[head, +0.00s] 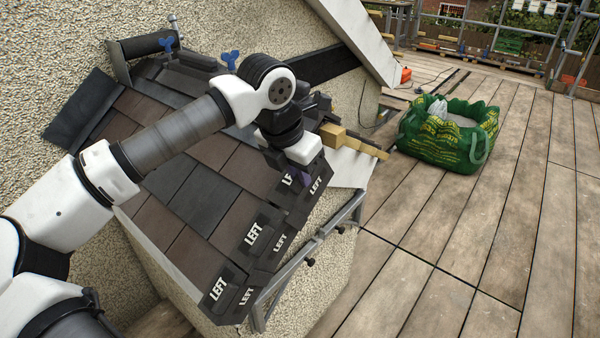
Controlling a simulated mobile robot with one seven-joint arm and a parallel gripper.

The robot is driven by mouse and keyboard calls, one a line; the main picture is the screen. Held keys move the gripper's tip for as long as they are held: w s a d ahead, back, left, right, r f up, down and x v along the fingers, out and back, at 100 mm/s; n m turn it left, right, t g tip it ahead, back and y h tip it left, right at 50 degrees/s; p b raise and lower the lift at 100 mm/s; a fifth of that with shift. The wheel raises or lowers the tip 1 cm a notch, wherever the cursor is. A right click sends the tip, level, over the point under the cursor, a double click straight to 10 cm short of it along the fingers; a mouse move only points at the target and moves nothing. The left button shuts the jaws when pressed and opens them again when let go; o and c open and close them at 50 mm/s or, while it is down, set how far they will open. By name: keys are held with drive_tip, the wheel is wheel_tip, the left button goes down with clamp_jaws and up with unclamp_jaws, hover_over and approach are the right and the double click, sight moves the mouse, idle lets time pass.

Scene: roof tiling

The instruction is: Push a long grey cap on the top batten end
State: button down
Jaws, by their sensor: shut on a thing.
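My gripper (304,177) points down over the right verge of the tiled roof, just below the white wrist. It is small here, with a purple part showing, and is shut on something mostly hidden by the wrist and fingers. I cannot tell for sure that this is a long grey cap. Yellow wooden batten ends (368,148) jut past the verge, right of and above my gripper. Dark grey verge pieces marked LEFT (256,237) line the lower right edge; one (318,185) lies close beside my gripper.
Brown and grey tiles (185,203) cover the slope, with blue clamps (231,58) near the top. A white board (355,40) slopes above the batten ends. A metal rail (310,250) runs below the verge. A green bag (450,135) stands on the plank deck, otherwise largely clear.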

drive_tip(key=shift+a, duration=0.1)
idle(0.7)
drive_tip(key=c, duration=1.4)
unclamp_jaws()
drive_tip(key=shift+o, duration=0.2)
drive_tip(key=v, duration=0.2)
drive_tip(key=p+v, duration=0.1)
drive_tip(key=v, duration=0.1)
drive_tip(key=s+p+v, duration=0.1)
drive_tip(key=shift+s+a+r, duration=0.1)
drive_tip(key=shift+a+r, duration=0.05)
drive_tip(key=shift+a, duration=0.3)
